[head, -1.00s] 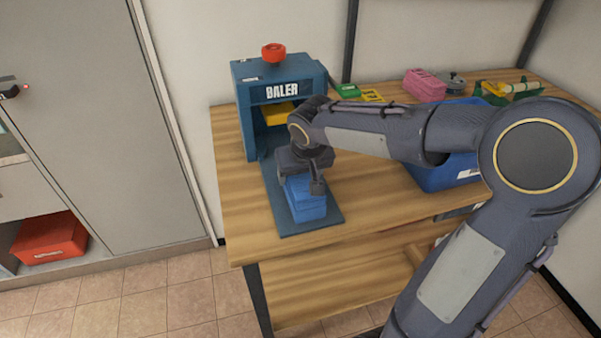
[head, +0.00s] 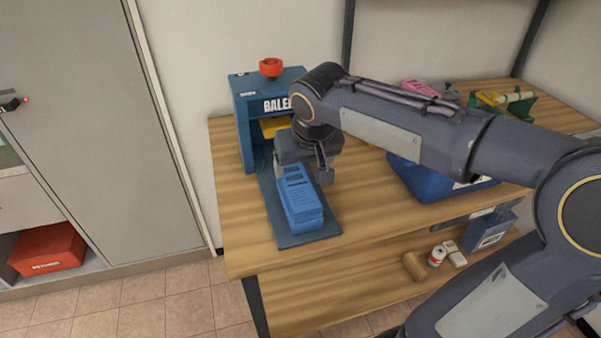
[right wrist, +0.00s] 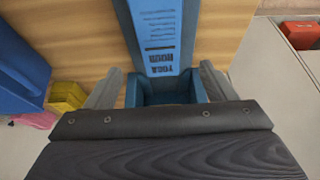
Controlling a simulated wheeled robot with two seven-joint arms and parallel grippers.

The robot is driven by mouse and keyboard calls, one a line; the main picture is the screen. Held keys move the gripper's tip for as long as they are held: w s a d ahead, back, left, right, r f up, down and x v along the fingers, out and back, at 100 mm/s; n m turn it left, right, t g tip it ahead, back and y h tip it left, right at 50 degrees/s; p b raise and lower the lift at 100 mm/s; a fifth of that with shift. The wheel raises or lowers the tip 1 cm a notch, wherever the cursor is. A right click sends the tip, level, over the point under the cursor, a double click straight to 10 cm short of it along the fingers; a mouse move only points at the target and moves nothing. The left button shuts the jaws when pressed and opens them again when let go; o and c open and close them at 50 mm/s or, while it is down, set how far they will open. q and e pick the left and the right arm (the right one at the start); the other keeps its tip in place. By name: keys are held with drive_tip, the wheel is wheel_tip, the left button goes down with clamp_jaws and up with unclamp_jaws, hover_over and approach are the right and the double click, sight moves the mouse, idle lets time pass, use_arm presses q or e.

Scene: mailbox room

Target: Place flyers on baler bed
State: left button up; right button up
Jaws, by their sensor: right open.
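A stack of blue flyers (head: 301,207) lies lengthwise on the flat dark blue bed (head: 306,239) of the baler (head: 243,112). My right gripper (head: 303,173) is open, just above the stack's baler-side end, with one finger on each side. It appears raised clear of the flyers, though the exact gap is hard to tell. The gripper body hides part of the baler's opening. My left gripper is in neither view.
A blue bin (head: 425,182) stands right of the baler on the wooden table (head: 385,218), with pink and green items behind it. A can (head: 437,256) and small boxes sit on the lower shelf. A red box (head: 47,249) is in the cabinet at left.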

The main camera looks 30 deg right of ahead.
drive_tip(key=s+a+f+y, duration=0.2)
drive_tip(key=s+a+f, duration=0.1)
drive_tip(key=s, duration=0.6)
drive_tip(key=s+a+f+n+t+y, duration=0.1)
drive_tip(key=s+a+f+y, duration=0.1)
drive_tip(key=s+f, duration=0.3)
drive_tip(key=s+a, duration=0.1)
drive_tip(key=s, duration=0.3)
drive_tip(key=shift+s+a+y, duration=0.2)
drive_tip(key=shift+y, duration=0.2)
wheel_tip(320, 180, up, 4)
drive_tip(key=p, duration=0.4)
